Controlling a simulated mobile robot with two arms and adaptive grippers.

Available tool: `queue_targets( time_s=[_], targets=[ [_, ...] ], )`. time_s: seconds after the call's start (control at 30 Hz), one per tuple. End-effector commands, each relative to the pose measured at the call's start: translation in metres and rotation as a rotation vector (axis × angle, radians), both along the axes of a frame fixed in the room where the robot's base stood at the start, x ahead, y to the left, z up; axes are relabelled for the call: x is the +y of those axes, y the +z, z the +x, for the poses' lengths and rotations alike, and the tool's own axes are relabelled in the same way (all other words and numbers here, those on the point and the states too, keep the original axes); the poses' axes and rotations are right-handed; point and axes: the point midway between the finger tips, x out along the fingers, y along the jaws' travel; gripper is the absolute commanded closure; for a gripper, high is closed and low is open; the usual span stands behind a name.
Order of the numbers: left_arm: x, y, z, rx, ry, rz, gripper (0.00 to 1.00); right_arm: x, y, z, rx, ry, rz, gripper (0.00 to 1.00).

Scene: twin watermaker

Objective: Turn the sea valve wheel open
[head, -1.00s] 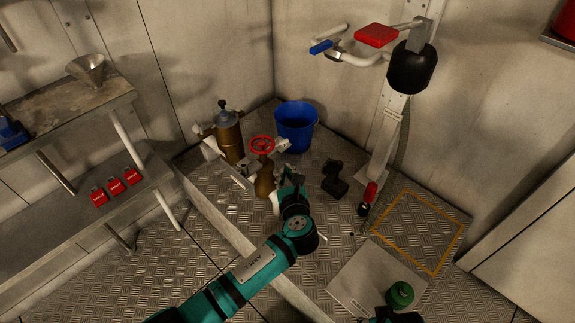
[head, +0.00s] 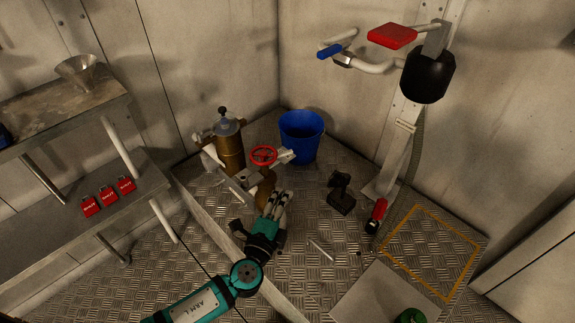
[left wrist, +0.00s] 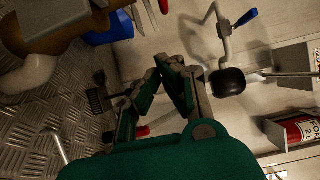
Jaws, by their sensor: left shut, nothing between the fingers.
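The red sea valve wheel (head: 263,156) sits on top of a brass valve body (head: 265,190), beside a pale pipe. My left gripper (head: 284,197) is just in front of the valve, to the right of its body and below the wheel in the head view. Its fingers are together and empty, apart from the wheel. In the left wrist view the shut fingertips (left wrist: 168,62) point up the picture, and part of the brass body (left wrist: 60,40) shows at top left. The left gripper hides part of the valve's lower body.
A brass canister (head: 229,150) stands left of the wheel and a blue bucket (head: 300,136) behind it. A black drill-like tool (head: 341,192) lies to the right. A red-handled tool (head: 377,215) is near the post foot. Open tread plate lies between them.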

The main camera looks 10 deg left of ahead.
Motion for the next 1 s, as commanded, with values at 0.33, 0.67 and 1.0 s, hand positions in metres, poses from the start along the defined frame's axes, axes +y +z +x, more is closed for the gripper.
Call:
queue_targets(
  time_s=[0.33, 0.67, 1.0],
  targets=[
    [-0.010, 0.001, 0.076, -0.002, 0.002, 0.000, 1.00, 0.000, -0.002, 0.000, 0.000, 0.000, 0.000, 0.60],
    [0.012, 0.000, 0.109, 0.000, 0.002, 0.001, 1.00, 0.000, -0.005, 0.000, 0.001, 0.000, 0.000, 0.60],
    [0.015, 0.000, 0.112, 0.001, 0.002, 0.000, 1.00, 0.000, -0.005, 0.000, 0.001, 0.000, 0.000, 0.60]
  ],
)
